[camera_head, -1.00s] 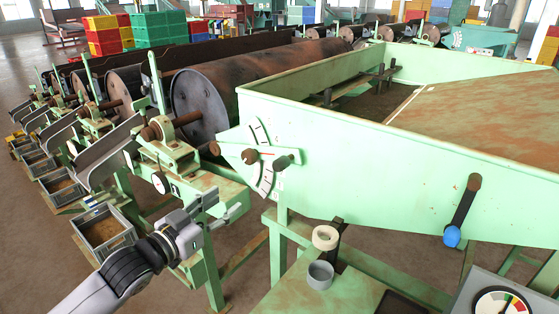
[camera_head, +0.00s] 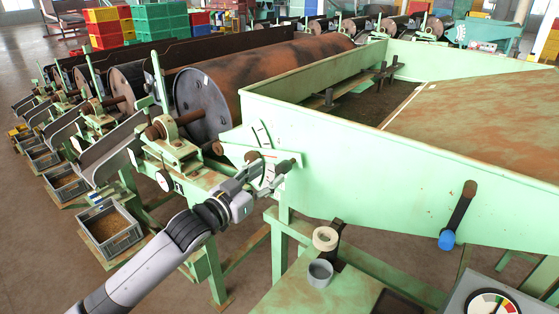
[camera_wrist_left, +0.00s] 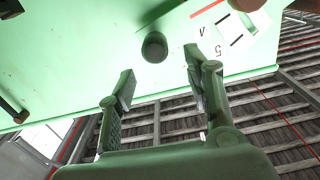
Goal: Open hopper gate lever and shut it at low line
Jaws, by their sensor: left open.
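The hopper gate lever has a dark pivot (camera_head: 252,157) beside a white curved scale plate on the green hopper's near side. Its dark handle end (camera_head: 286,166) sticks out to the right of the pivot. My left gripper (camera_head: 268,174) is just in front of the scale, close to the handle, and partly covers the plate. In the left wrist view, my left gripper (camera_wrist_left: 160,84) is open and empty, its two fingers apart. A dark round knob (camera_wrist_left: 154,47), probably the handle end, shows beyond and between the fingertips. Scale marks (camera_wrist_left: 222,38) "4" and "5" show beside it. My right gripper is not in view.
Another lever with a blue knob (camera_head: 447,240) hangs on the hopper wall (camera_head: 360,165) to the right. A tape roll (camera_head: 325,238) and a grey cup (camera_head: 320,273) stand on a green stand below. A gauge (camera_head: 492,303) is at lower right. Grey crates (camera_head: 110,250) line the left.

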